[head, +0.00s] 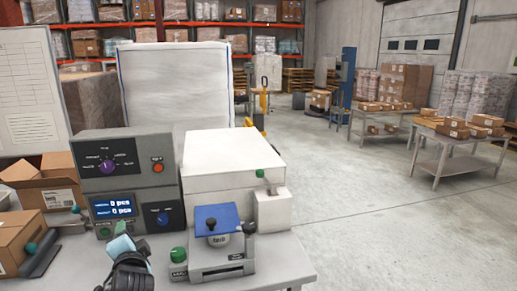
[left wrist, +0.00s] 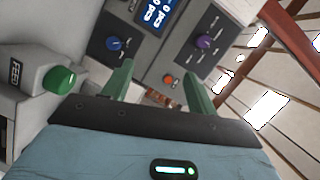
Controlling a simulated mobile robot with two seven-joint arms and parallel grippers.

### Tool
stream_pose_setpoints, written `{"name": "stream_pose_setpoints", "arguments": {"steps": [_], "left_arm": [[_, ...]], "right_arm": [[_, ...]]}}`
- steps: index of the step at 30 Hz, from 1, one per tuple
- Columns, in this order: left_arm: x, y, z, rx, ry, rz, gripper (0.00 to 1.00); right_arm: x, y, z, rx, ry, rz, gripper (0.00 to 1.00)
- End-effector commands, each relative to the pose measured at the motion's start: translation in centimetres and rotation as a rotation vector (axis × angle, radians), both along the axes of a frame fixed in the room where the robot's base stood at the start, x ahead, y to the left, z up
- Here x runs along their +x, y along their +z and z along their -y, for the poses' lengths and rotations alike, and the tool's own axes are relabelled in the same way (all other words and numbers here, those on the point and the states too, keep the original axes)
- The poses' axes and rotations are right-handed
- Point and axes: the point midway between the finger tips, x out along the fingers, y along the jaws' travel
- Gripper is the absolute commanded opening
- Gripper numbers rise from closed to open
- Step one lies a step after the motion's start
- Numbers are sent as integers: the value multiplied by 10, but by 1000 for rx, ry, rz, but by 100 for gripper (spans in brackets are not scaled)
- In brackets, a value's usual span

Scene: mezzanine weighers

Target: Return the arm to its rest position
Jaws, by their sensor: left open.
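My left gripper (head: 122,246) shows at the bottom left of the head view, in front of the grey control box (head: 125,175) and above the bench. In the left wrist view, the left gripper's two green fingers (left wrist: 157,82) are spread apart with nothing held between them. The display reads "0 pcs" on two lines in the head view. My right gripper is in neither view.
A scale with a blue plate (head: 216,219) and a green button (head: 178,255) stands right of the gripper. A white box (head: 232,160) is behind it. Cartons (head: 44,187) and a green-knobbed lever (head: 42,252) are on the left. Open floor (head: 370,230) lies right of the bench.

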Motion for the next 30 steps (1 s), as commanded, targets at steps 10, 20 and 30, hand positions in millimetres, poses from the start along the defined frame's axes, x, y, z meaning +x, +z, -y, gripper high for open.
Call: {"name": "stream_pose_setpoints", "arguments": {"steps": [10,20,30], "left_arm": [[-92,-168,44,-367,-163,-103,58],[-247,-289,91,-865,-174,-244,58],[-358,-328,118,-1204,-73,-328,58]], "right_arm": [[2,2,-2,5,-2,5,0],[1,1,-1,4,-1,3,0],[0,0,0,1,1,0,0]]}}
